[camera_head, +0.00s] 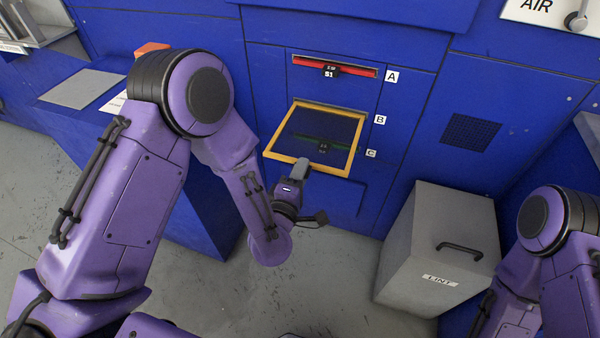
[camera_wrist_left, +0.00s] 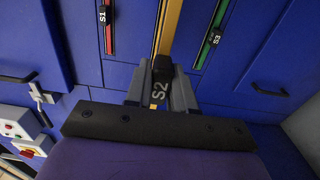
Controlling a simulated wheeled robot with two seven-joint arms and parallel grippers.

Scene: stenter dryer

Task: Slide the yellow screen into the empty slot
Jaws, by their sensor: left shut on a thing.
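The yellow screen (camera_head: 268,141) is a yellow frame with dark mesh, held flat in front of the blue dryer face. All its sides show in the head view; whether its far edge touches the slot at label B (camera_head: 380,119) is unclear. My left gripper (camera_head: 301,168) is shut on its near-edge handle. In the left wrist view the handle marked S2 (camera_wrist_left: 160,88) sits between the fingers, with the yellow strip (camera_wrist_left: 169,28) beyond. The red screen S1 (camera_head: 350,70) fills slot A. The green screen S3 (camera_wrist_left: 209,38) sits at C, seen through the mesh in the head view.
A grey LINT box (camera_head: 440,245) with a black handle stands right of the slots. A vent grille (camera_head: 470,132) is on the panel above it. A blue ledge with a grey plate (camera_head: 82,88) is at left. Floor is clear below the slots.

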